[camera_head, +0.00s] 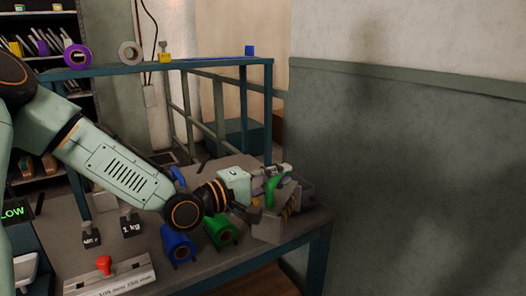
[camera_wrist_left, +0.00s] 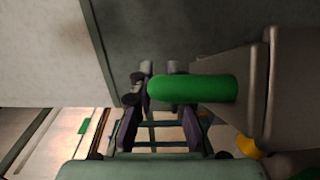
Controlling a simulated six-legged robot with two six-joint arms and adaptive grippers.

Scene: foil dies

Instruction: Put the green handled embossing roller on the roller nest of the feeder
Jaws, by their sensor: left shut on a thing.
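My left gripper (camera_head: 274,182) is shut on the green handled embossing roller (camera_head: 272,188) above the far right end of the bench. In the left wrist view the green handle (camera_wrist_left: 192,88) lies crosswise over the finger ends of the left gripper (camera_wrist_left: 158,82). A large grey body (camera_wrist_left: 265,90) fills the right side of that view; I cannot tell whether it belongs to the roller. The grey feeder (camera_head: 270,229) stands just below the gripper at the bench edge. Its roller nest is hidden or too small to make out. My right gripper is not in view.
Weights (camera_head: 130,223) and a red-knobbed block (camera_head: 104,264) sit further left. A raised blue rail (camera_head: 200,63) spans behind. A wall (camera_head: 400,170) stands close at the right.

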